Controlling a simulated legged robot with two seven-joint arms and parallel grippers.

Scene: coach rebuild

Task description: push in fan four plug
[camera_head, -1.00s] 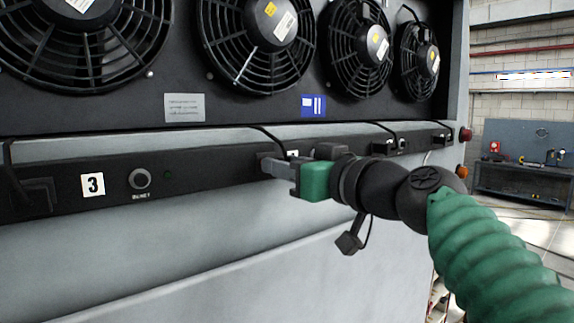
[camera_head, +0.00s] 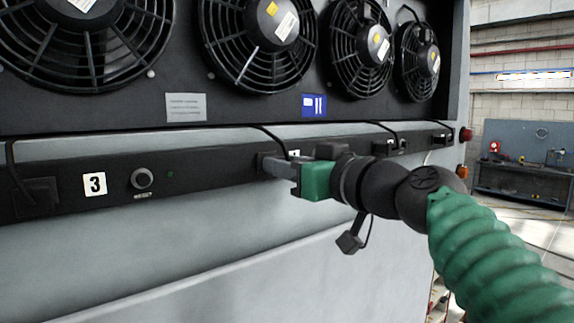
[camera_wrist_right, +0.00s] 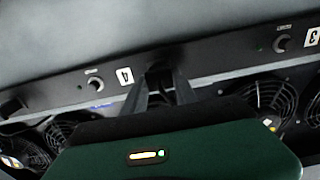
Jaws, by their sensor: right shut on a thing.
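My right gripper (camera_head: 278,170) reaches in from the right and is at the fan four plug on the black strip (camera_head: 215,176). It is shut on the plug, which is mostly hidden behind the fingers in the head view. A black cable rises from the plug towards the fans. In the right wrist view the two fingers (camera_wrist_right: 163,95) close around the dark plug (camera_wrist_right: 158,70) beside the white label 4 (camera_wrist_right: 125,76). I cannot tell how deep the plug sits in its socket. My left gripper is not in view.
Label 3 (camera_head: 95,184), a round reset button (camera_head: 142,179) and another plug (camera_head: 38,197) are on the strip to the left. More plugs (camera_head: 384,147) sit to the right. Several large fans (camera_head: 262,40) are above. A workbench (camera_head: 525,165) stands far right.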

